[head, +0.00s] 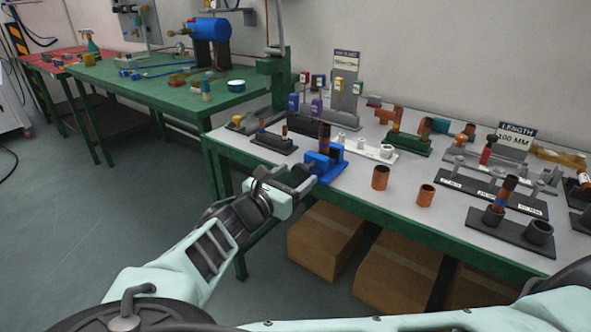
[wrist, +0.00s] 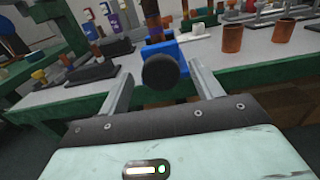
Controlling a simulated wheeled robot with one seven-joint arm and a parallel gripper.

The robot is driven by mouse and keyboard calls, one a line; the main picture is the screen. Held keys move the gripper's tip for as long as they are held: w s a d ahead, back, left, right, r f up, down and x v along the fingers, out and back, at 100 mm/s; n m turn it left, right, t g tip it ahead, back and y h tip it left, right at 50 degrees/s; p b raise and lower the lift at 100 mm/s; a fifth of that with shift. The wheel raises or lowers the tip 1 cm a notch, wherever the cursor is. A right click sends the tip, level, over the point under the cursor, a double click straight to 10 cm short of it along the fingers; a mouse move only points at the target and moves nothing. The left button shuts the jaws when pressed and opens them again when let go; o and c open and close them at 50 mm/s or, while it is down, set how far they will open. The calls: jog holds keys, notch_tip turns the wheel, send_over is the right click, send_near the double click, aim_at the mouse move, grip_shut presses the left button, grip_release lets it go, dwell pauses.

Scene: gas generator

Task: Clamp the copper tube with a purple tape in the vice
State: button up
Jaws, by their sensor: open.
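A blue vice (head: 322,166) sits at the front edge of the grey-topped bench; it is also in the wrist view (wrist: 172,50). A dark copper-brown tube (head: 324,138) stands upright at the vice, also in the wrist view (wrist: 152,18). My gripper (head: 306,178) is open in front of the vice. In the wrist view a round dark knob (wrist: 160,71) on the vice's near side appears between my two fingers (wrist: 162,80), with gaps on both sides.
Two short, wide copper pieces (head: 380,178) (head: 426,195) stand right of the vice. A dark base with posts (head: 262,143) is to its left, and a white fitting stand (head: 372,151) is behind. Cardboard boxes (head: 325,242) lie under the bench. A green table (head: 150,85) is at left.

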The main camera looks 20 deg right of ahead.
aim_at(299, 174)
jog(key=shift+x, duration=1.55)
jog(key=c, duration=1)
jog(key=shift+o, duration=0.2)
